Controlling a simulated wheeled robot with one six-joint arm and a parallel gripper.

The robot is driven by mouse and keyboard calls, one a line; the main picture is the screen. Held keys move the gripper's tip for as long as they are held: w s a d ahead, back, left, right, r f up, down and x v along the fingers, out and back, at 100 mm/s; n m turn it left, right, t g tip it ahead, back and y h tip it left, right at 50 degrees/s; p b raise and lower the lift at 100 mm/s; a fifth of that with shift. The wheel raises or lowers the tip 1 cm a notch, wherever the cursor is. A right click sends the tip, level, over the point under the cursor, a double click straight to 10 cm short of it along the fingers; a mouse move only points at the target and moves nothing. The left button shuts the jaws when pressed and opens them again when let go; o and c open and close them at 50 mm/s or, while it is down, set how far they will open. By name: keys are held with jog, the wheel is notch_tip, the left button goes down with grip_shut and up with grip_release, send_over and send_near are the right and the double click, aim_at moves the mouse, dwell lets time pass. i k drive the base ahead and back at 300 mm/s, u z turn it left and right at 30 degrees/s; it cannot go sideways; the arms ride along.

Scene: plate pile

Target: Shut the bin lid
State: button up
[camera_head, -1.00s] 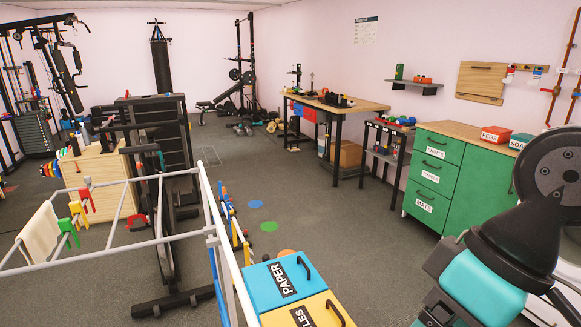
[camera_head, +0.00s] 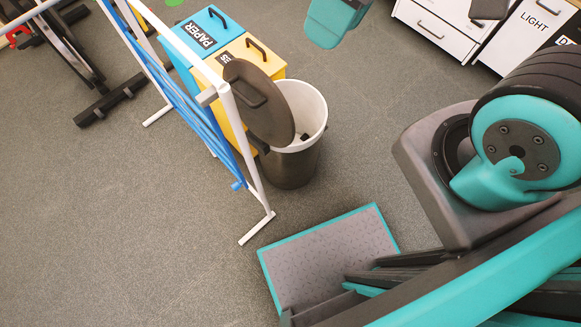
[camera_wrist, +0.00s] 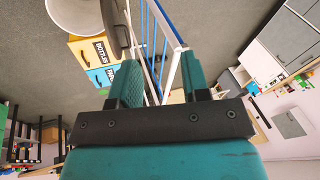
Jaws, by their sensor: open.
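The bin (camera_head: 291,168) is a round dark bin with a white inner wall, standing on the floor in the head view. Its dark round lid (camera_head: 258,103) with a handle is open, tipped up at the bin's left side, so the mouth is uncovered. In the wrist view the bin's pale rim (camera_wrist: 75,14) is cut off at the top left, and the dark lid (camera_wrist: 116,28) is beside it. My gripper (camera_wrist: 158,62) has its two teal fingers apart with nothing held between them. The lid is beyond the left finger; I cannot tell whether they touch.
A white drying rack (camera_head: 236,118) with blue bars stands close left of the lid. A yellow box (camera_head: 238,58) and a blue PAPER box (camera_head: 187,52) stand behind the bin. White drawers (camera_head: 446,30) are at upper right. Bare floor lies right of the bin.

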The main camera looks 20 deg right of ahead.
aim_at(268, 116)
jog(key=k, duration=1.05)
jog(key=z, duration=0.05)
